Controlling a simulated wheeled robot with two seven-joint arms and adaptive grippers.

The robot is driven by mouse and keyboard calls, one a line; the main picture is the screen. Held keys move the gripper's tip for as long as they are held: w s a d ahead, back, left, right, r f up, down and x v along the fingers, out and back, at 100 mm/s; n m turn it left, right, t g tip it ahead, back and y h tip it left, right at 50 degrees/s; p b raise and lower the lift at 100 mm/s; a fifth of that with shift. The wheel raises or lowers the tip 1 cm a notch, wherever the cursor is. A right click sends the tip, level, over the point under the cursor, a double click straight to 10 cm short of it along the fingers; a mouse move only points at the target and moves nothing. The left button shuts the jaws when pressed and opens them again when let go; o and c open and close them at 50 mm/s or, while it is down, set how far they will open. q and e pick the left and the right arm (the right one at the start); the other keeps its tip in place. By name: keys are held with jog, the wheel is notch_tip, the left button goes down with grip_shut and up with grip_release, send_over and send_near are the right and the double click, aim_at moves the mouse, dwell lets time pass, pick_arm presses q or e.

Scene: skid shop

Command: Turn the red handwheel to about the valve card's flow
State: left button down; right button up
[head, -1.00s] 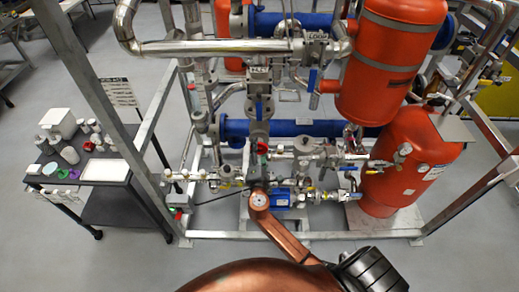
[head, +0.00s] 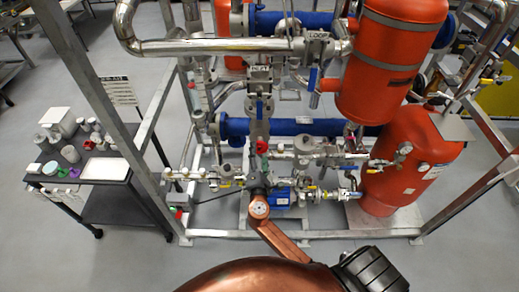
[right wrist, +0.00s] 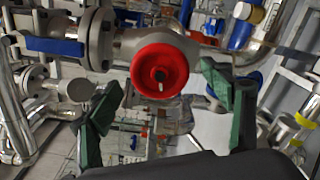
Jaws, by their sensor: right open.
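The red handwheel (right wrist: 160,72) faces the right wrist camera on a grey metal valve body, with a small pale mark below its hub. In the head view, the handwheel (head: 262,147) is a small red spot on the piping, just beyond my right gripper. My right gripper (head: 258,184) is seen from above at the end of the copper arm. In the right wrist view its two green fingers (right wrist: 160,88) are spread wide, one on each side of the handwheel, and hold nothing. Contact with the wheel cannot be told. My left gripper is out of view.
Pipes, valves and a blue pump (head: 282,198) crowd the right gripper. A dark cart (head: 95,182) with small containers stands left. Open floor lies in front.

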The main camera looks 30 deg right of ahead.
jog(key=v, duration=0.9)
jog(key=shift+w, duration=0.1)
notch_tip(320, 180, down, 25)
jog(key=s+m+g+y+b, duration=0.1)
jog(key=s+g+y+b, duration=0.1)
jog(key=g+y, duration=0.15)
jog(key=s+f+m+g+y+b, duration=0.1)
jog(key=s+f+g, duration=0.15)
jog(key=f, duration=0.45)
jog(key=s+d+f+m+g+y, duration=0.1)
jog(key=s+f, duration=0.3)
jog(key=f, duration=0.4)
jog(key=s+f+m+g+y+b, duration=0.1)
jog(key=s+f+m, duration=0.1)
jog(key=s+f, duration=0.35)
jog(key=s+f+m+g+b, duration=0.1)
jog(key=s+f+m+g, duration=0.1)
jog(key=s+f, duration=0.6)
jog(key=s+d+f+m+g+y+b, duration=0.1)
jog(key=s+f+m+g, duration=0.1)
jog(key=s+f+m, duration=0.3)
jog(key=s+f+m+g+y+b, duration=0.1)
jog(key=s+f+m+g, duration=0.1)
jog(key=s+f, duration=1)
jog(key=s+m, duration=0.1)
jog(key=s, duration=0.8)
jog(key=shift+d+f, duration=0.2)
jog(key=shift+f, duration=0.1)
